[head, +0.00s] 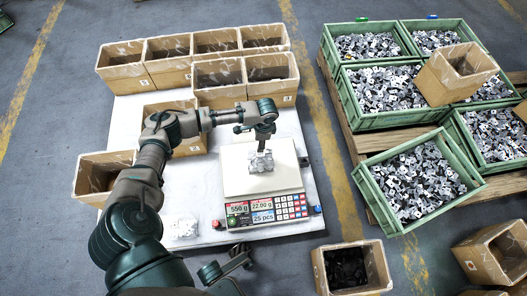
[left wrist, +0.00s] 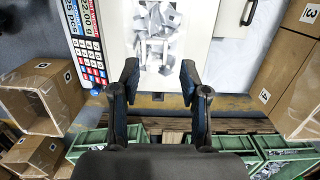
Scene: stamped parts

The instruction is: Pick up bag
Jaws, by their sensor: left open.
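A clear bag of grey metal parts (head: 262,162) lies on the plate of a white counting scale (head: 233,183). The bag also shows at the top of the left wrist view (left wrist: 157,30). My left gripper (head: 262,143) is above the far end of the bag, pointing down. In the left wrist view my left gripper (left wrist: 160,78) is open, with nothing between its fingers and the bag ahead of the fingertips. Dark jointed parts at the bottom of the head view look like my right gripper (head: 226,264); whether it is open is unclear.
Several cardboard boxes (head: 118,68) stand behind and left. Green crates full of parts (head: 478,187) are on the right. An open box (head: 383,265) is in front.

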